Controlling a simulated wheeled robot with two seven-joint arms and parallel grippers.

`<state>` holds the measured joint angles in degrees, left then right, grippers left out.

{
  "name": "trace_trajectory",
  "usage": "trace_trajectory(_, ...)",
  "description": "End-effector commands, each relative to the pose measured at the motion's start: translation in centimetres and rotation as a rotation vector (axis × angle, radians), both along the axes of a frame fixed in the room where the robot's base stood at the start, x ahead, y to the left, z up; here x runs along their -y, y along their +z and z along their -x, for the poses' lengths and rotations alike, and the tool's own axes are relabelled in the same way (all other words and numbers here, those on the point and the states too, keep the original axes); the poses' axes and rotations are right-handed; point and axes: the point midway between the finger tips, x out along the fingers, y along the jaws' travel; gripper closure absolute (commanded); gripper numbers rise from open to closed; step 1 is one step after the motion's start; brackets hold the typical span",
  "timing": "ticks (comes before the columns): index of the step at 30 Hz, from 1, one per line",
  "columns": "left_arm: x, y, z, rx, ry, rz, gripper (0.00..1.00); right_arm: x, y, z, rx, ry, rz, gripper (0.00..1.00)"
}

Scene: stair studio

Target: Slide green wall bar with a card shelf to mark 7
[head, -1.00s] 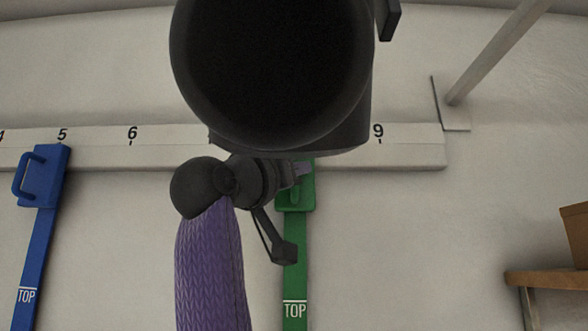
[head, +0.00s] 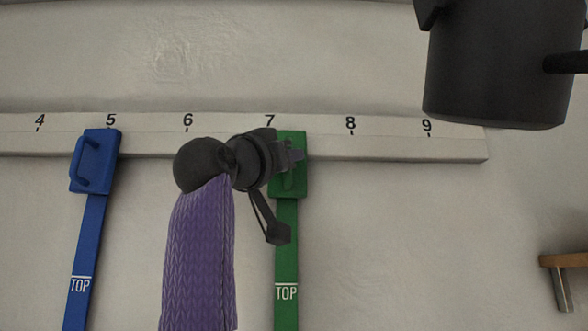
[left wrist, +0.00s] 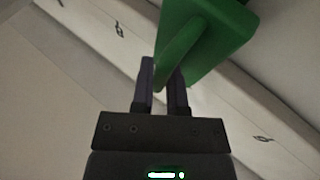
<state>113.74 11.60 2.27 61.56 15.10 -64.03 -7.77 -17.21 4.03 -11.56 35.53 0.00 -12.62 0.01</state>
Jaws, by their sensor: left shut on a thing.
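The green wall bar (head: 287,235) hangs from the white numbered rail (head: 400,146). Its top block sits just to the right of the 7 mark (head: 269,121), between 7 and 8 and nearer 7. The block carries a handle, partly hidden in the head view by my left gripper (head: 296,156). In the left wrist view, my two fingers (left wrist: 163,82) are shut on the green handle (left wrist: 183,52), one on each side. "TOP" is printed lower on the bar. I see no card shelf on it; its lower part is out of frame. My right gripper is not in view.
A blue wall bar (head: 87,235) with its own handle hangs at mark 5, left of my purple-sleeved arm. A large dark cylinder (head: 495,75) fills the upper right. The rail is clear between the two bars.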

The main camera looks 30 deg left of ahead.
Motion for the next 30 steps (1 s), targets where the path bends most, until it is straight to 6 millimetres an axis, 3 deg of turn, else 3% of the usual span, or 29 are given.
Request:
trace_trajectory(6, -2.9, -0.1, 1.7, -0.001, 0.007, 0.005, 1.00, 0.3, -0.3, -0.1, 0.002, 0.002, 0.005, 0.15)
trace_trajectory(17, -3.3, -0.1, 1.9, -0.003, 0.004, 0.003, 1.00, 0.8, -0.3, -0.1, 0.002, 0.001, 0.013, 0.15)
trace_trajectory(18, -3.3, -0.1, 1.9, -0.004, 0.004, 0.003, 0.76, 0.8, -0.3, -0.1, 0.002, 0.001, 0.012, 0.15)
trace_trajectory(19, -3.3, -0.1, 1.9, -0.004, 0.004, 0.003, 0.70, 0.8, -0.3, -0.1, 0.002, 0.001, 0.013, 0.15)
trace_trajectory(27, -3.2, -0.1, 2.0, -0.003, 0.003, 0.002, 0.68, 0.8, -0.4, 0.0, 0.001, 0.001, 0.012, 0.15)
trace_trajectory(30, -3.3, -0.9, 3.0, 0.000, 0.005, 0.002, 0.68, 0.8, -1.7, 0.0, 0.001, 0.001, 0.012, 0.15)
